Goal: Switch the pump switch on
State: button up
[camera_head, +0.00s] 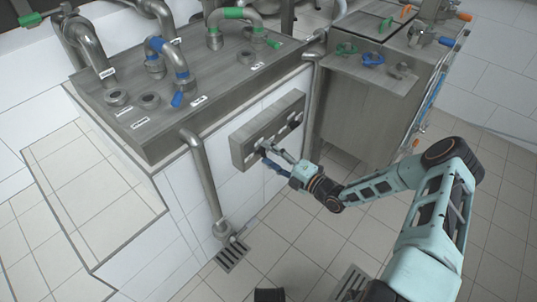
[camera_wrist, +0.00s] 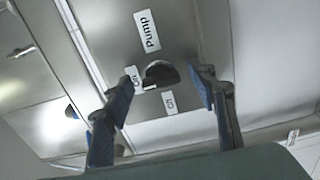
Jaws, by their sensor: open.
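The pump switch (camera_wrist: 160,72) is a dark rotary knob on a grey metal panel, under a white "Pump" label (camera_wrist: 147,31). A small white mark shows on the lower left of its rim. Two small labels sit beside it, one to the left (camera_wrist: 133,79) and one below (camera_wrist: 169,102); their words are hard to read. My gripper (camera_wrist: 163,93) is open, with one blue finger on each side of the switch. I see no clear contact. In the head view my gripper (camera_head: 268,156) is at the panel (camera_head: 242,147) and hides part of its front.
The panel is on a white tiled block topped by a steel counter (camera_head: 140,125) with several pipes and coloured handles. A vertical pipe (camera_head: 203,178) runs down left of the panel. A steel cabinet (camera_head: 355,125) stands to the right. The tiled floor in front is mostly free.

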jog(key=v, duration=1.1)
jog(key=shift+s+d, duration=0.2)
